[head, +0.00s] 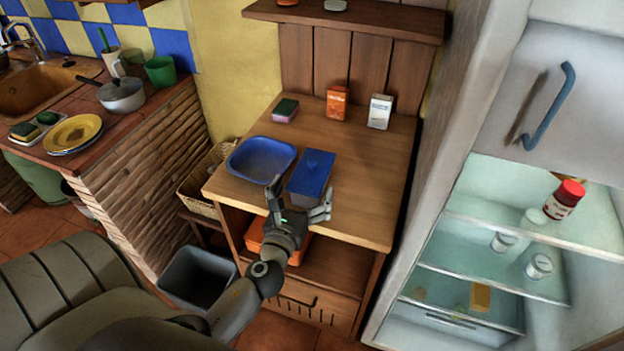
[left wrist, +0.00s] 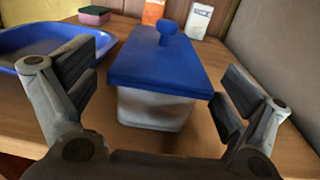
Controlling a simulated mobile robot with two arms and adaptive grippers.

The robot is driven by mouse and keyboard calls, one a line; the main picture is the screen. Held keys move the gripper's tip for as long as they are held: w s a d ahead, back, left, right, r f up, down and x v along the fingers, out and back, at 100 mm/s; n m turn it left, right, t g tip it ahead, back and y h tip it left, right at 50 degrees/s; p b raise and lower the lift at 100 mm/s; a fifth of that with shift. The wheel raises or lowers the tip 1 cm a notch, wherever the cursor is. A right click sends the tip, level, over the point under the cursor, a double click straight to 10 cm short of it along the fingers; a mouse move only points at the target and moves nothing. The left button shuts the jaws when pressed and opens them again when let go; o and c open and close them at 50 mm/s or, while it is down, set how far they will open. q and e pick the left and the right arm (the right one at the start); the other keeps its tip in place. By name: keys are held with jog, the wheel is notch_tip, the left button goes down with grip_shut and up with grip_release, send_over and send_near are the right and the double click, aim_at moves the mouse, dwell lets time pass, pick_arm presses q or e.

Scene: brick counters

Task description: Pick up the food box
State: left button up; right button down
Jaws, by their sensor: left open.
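The food box is a clear container with a blue lid and a small blue knob; it stands on the wooden counter, its lid (head: 314,172) showing in the head view. In the left wrist view the food box (left wrist: 155,72) is straight ahead, between the fingers. My left gripper (head: 301,199) is open at the near end of the box, one finger towards each side. In the left wrist view the left gripper (left wrist: 155,95) shows gaps between both fingers and the box. My right gripper is not in view.
A blue tray (head: 262,152) sits close left of the box. A sponge (head: 285,108), an orange carton (head: 337,101) and a white carton (head: 380,111) stand behind. An open fridge (head: 470,215) is to the right. The counter (head: 370,190) right of the box is clear.

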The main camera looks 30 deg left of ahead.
aim_at(309, 176)
pick_arm(q)
jog(key=x, duration=0.4)
jog(key=shift+w+p, duration=0.1)
jog(key=shift+p, duration=0.2)
jog(key=shift+c, duration=0.5)
jog(key=c, duration=0.9)
